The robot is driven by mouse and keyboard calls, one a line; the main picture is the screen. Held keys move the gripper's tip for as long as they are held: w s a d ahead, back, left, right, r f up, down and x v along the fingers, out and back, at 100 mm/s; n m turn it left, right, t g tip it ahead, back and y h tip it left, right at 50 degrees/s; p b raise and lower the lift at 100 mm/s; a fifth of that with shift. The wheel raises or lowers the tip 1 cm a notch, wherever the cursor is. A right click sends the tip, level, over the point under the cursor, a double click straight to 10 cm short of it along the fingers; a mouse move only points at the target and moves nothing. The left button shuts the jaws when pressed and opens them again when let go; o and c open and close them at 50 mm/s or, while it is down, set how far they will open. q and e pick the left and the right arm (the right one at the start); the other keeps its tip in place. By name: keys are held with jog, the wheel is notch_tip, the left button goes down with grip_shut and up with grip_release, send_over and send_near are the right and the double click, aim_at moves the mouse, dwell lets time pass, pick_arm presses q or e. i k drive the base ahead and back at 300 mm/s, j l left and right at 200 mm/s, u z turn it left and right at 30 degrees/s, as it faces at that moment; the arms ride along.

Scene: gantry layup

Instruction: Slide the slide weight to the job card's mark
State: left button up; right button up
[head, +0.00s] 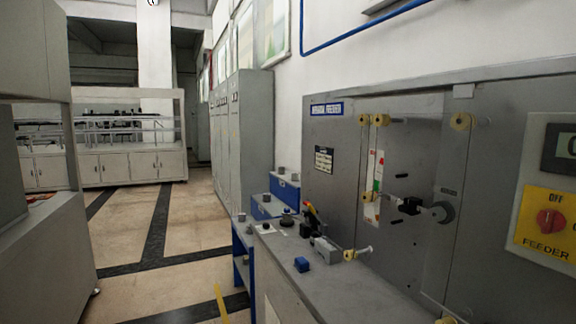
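A black block (408,205), which looks like the slide weight, sits on a thin horizontal rod on the grey machine's front. A dark round knob or disc (442,212) is at the rod's right. A tall white strip (374,182) with coloured marks stands behind the rod's left part. A small dark card with pale lines (324,160) is fixed on the panel to the left; it may be the job card, but its text is too small to read. Neither of my grippers is in view.
Yellow-collared rollers (462,121) stick out of the machine. A yellow panel with a red switch (550,219) is at right. Open tiled floor (160,230) lies left, beside grey lockers (245,130).

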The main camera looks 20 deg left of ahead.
aim_at(409, 206)
jog(key=j+u, duration=0.1)
jog(key=j, duration=0.6)
jog(key=i+j, duration=0.1)
jog(key=j, duration=0.6)
jog(key=u, duration=0.05)
